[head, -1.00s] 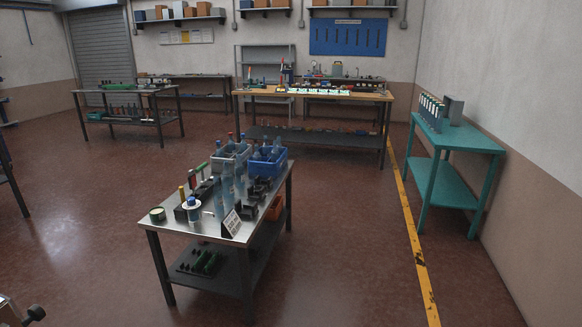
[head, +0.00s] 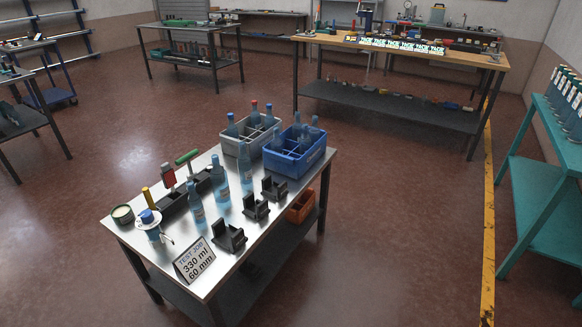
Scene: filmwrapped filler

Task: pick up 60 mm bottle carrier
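Three black bottle carriers stand in a row along the right side of the steel table: a near one (head: 229,237), a middle one (head: 256,207) and a far one (head: 273,188). Which of them is the 60 mm one cannot be read at this distance. A white sign (head: 194,260) at the table's near corner reads "TEST JOB 330 ml 60 mm". Blue bottles stand left of the carriers, one (head: 195,203) close to the near carrier. Neither of my grippers is in view.
The steel table (head: 215,276) also bears a grey crate (head: 236,142), a blue crate (head: 299,160), a black tool holder (head: 172,206) and a round tin (head: 122,214). An orange bin (head: 300,207) sits below its right edge. Open floor surrounds it; a teal table (head: 547,190) stands right.

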